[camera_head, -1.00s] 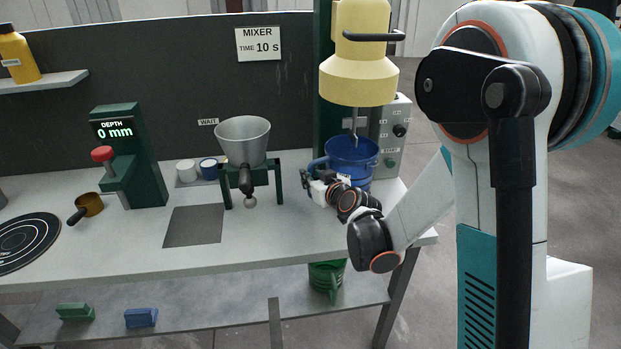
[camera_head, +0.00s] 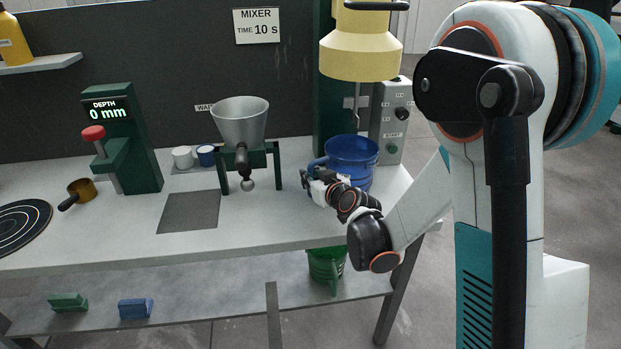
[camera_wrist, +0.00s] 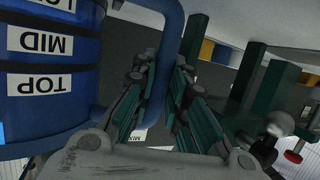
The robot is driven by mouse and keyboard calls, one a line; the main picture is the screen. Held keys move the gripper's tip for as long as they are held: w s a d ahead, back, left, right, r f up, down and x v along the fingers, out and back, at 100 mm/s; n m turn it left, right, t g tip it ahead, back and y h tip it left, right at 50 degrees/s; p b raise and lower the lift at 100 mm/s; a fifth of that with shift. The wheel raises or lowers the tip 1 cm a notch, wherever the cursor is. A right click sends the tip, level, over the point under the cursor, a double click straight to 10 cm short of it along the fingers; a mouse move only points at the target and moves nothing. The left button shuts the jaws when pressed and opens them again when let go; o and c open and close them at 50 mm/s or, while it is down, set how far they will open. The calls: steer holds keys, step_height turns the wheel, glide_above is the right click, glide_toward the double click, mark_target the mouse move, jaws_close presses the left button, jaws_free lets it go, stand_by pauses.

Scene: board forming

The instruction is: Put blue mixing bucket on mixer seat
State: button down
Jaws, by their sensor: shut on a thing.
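The blue mixing bucket (camera_head: 355,156) is upright at the right end of the bench, below the yellow mixer head (camera_head: 360,47). The mixer's whisk (camera_head: 355,115) hangs just above or at its rim. My gripper (camera_head: 312,186) is at the bucket's left side. In the wrist view, my gripper (camera_wrist: 160,95) is shut on the bucket's blue handle (camera_wrist: 168,50); the labelled bucket wall (camera_wrist: 85,60) stands beside it. The mixer seat is hidden by the bucket and my gripper, so I cannot tell whether the bucket touches it.
A metal funnel (camera_head: 240,120) on a green stand (camera_head: 278,165) is left of my gripper. The mixer's control box (camera_head: 391,125) stands right behind the bucket. A green bucket (camera_head: 325,265) is on the lower shelf. Bench space in front of the funnel is clear around a dark plate (camera_head: 190,211).

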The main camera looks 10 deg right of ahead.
steer(key=shift+f+b, duration=0.25)
steer(key=shift+b, duration=0.05)
stand_by(0.4)
steer(key=c, duration=1.2)
jaws_free()
steer(key=v, duration=1.2)
steer(key=shift+s+r, duration=0.1)
steer(key=shift+s, duration=0.05)
